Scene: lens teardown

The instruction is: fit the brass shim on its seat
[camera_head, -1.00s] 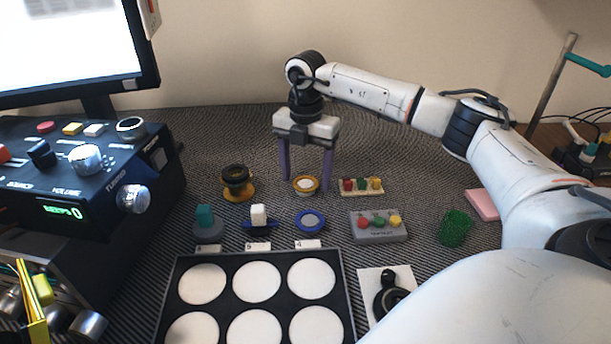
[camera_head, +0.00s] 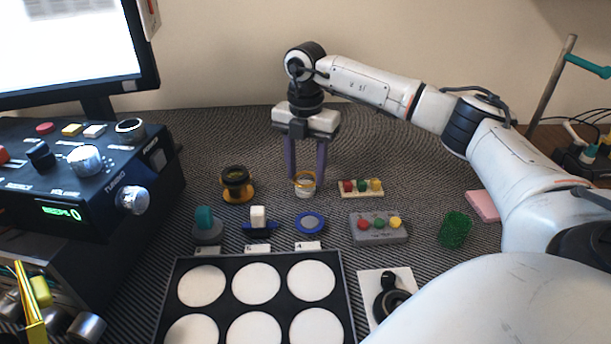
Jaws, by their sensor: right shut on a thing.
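My right gripper (camera_head: 305,182) points down at the back middle of the mat, its two purple fingers drawn in. It is shut on a small brass-coloured ring (camera_head: 305,178), which looks like the brass shim. A small white round piece (camera_head: 306,190) shows just below the ring; I cannot tell whether they touch. A black and amber round part (camera_head: 238,184) stands left of the gripper. I cannot tell which part is the shim's seat. My left gripper is not seen.
A blue ring part (camera_head: 311,223), a white-topped blue part (camera_head: 259,220) and a teal-topped part (camera_head: 206,225) stand in front. A black tray (camera_head: 257,256) with white discs lies nearer. Button blocks (camera_head: 378,228) are at right. A control box (camera_head: 90,180) fills the left.

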